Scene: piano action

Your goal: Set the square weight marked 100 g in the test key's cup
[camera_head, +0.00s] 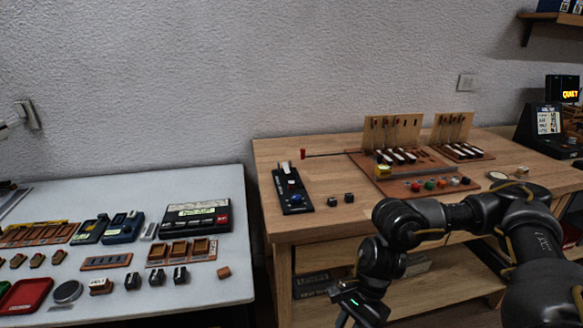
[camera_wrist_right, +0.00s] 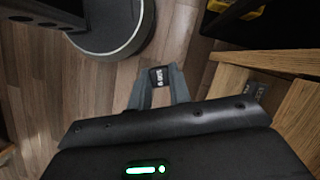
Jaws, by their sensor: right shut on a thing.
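My right gripper (camera_wrist_right: 158,92) is shut on a small dark square weight (camera_wrist_right: 159,77) with white lettering that is hard to read at this angle. In the right wrist view the weight sits between the fingertips, above the floor. In the head view my right arm reaches down in front of the wooden bench (camera_head: 268,152), and the weight is not visible there. A piano key model (camera_head: 397,157) with white keys stands on the bench. A black device (camera_head: 290,191) with a white lever and a blue part stands to its left. I cannot make out the cup. My left gripper is out of view.
Two small dark blocks (camera_head: 340,199) lie on the bench beside the black device. A grey table (camera_head: 205,290) at left carries several trays, instruments and dark blocks. The bench's front edge and lower shelf are close to my right arm. The bench's front left is clear.

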